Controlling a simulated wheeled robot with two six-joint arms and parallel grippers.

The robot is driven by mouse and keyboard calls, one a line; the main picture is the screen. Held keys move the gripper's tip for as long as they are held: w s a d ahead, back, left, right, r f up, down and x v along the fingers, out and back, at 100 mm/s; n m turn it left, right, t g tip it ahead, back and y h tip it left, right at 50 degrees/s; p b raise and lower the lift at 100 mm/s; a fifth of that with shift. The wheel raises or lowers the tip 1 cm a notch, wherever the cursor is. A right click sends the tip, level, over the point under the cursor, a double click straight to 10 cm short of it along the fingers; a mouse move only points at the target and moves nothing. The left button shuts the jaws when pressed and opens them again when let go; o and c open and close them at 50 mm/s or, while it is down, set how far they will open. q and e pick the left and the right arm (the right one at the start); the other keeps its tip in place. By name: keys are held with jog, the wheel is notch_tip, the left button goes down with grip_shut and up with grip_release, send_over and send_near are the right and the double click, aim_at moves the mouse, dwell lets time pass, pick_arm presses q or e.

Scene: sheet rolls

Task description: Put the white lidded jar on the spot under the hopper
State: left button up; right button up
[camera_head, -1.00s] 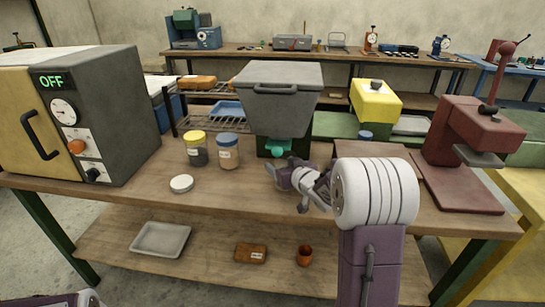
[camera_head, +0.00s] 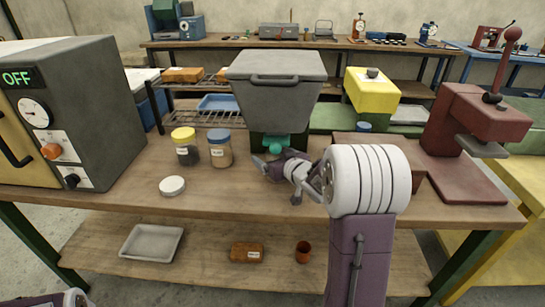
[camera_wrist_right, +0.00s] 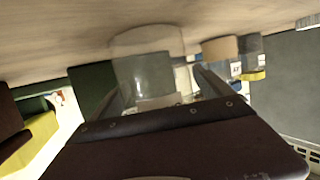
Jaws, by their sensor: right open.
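A clear jar (camera_wrist_right: 148,72) with pale contents low down stands between the fingers of my right gripper (camera_wrist_right: 168,88) in the right wrist view, which is upside down. A whitish patch shows at its top end; I cannot tell if it is a lid. In the head view my right gripper (camera_head: 277,181) is open on the bench in front of the grey hopper (camera_head: 277,97), near its green outlet (camera_head: 274,144). The spot under the hopper is hidden there. A flat white round lid (camera_head: 172,185) lies on the bench to the left. My left gripper is out of view.
A yellow-lidded jar (camera_head: 186,152) and a blue-lidded jar (camera_head: 220,151) stand left of the hopper. A grey oven (camera_head: 85,115) is at the far left, a dark red press (camera_head: 470,150) at the right.

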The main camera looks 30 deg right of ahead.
jog(key=shift+r, duration=0.2)
jog(key=p+v, duration=0.3)
jog(key=v, duration=0.7)
jog(key=shift+s+d+r, duration=0.1)
jog(key=shift+s+r, duration=0.15)
jog(key=shift+s, duration=0.65)
